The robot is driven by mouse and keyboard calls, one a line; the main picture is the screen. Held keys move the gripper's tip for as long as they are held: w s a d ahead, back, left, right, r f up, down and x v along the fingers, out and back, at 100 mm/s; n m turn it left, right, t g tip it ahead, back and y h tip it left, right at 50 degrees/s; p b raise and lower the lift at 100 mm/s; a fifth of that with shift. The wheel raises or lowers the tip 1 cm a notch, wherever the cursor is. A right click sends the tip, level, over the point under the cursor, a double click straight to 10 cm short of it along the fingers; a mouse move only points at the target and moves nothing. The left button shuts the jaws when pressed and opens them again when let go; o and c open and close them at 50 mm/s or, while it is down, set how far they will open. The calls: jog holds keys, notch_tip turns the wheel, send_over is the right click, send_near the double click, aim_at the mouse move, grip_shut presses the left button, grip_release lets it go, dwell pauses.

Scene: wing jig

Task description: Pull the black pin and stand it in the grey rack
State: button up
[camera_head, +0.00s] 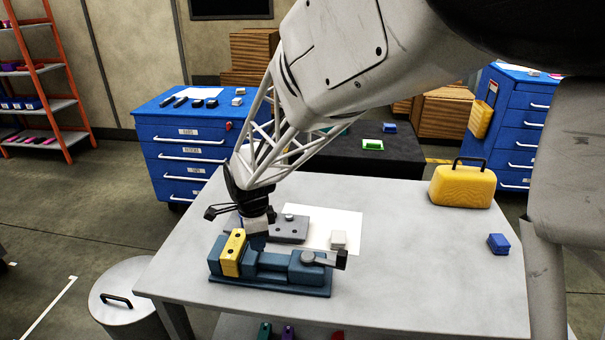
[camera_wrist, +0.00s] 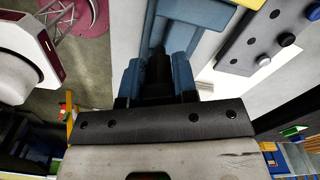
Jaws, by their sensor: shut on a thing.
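My gripper (camera_head: 257,238) points down at the blue vise (camera_head: 275,288), just behind its yellow block (camera_head: 232,252), on the grey table. In the wrist view, its two blue fingers (camera_wrist: 158,82) are closed around a dark, upright-looking black pin (camera_wrist: 158,68). The pin's lower end is hidden, so I cannot tell whether it still sits in a hole. In the head view the fingers hide the pin. The grey rack (camera_head: 290,230), a dark plate with holes and round knobs, lies right behind the vise. It also shows at the wrist view's upper right (camera_wrist: 240,52).
A yellow case (camera_head: 463,187) and a small blue block (camera_head: 498,243) stand at the right. The table's right middle is clear.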

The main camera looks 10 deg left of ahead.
send_near(277, 224)
jog(key=s+r, duration=0.1)
jog(key=s+d+r, duration=0.1)
jog(key=shift+s, duration=0.3)
jog(key=shift+f, duration=0.3)
jog(key=shift+f, duration=2.95)
jog(key=shift+f, duration=1.1)
jog(key=shift+f, duration=0.3)
jog(key=o, duration=1)
